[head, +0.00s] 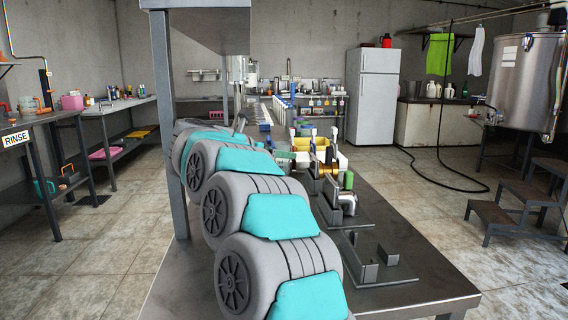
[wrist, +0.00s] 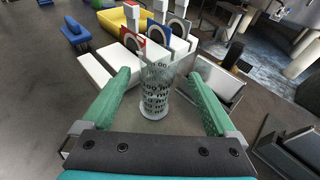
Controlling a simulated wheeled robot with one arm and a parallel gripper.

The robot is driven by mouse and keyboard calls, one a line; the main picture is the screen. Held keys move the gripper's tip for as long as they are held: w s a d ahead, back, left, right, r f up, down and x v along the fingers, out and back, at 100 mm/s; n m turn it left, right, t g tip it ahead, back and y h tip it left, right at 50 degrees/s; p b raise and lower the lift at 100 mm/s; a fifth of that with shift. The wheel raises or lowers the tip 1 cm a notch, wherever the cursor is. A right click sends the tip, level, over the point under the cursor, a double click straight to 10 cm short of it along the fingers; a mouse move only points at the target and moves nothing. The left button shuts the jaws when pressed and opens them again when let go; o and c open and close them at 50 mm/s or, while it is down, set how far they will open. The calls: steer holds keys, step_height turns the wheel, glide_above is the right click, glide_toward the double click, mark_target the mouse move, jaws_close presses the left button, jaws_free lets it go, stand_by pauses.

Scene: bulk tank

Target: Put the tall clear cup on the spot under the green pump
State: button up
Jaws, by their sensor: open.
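A tall clear cup (wrist: 157,90) with rows of dark marks stands upright in the wrist view, in front of white stands. My gripper (wrist: 160,74) is open, with one green finger on each side of the cup. A gap shows between each finger and the cup, so it is not gripped. In the head view my own arm hides the cup. I cannot make out a green pump with certainty in either view.
White stands with red and blue ring-shaped parts (wrist: 180,32) rise just behind the cup. A yellow bin (wrist: 112,20) is behind them to the left. Grey metal brackets (head: 372,258) lie along the right of the bench (head: 430,285). Bare bench shows on the wrist view's left.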

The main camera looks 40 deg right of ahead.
steer(key=shift+p+x, duration=0.65)
steer(key=shift+x, duration=2.5)
steer(key=shift+w+a, duration=0.1)
steer(key=shift+w, duration=0.1)
jaws_close()
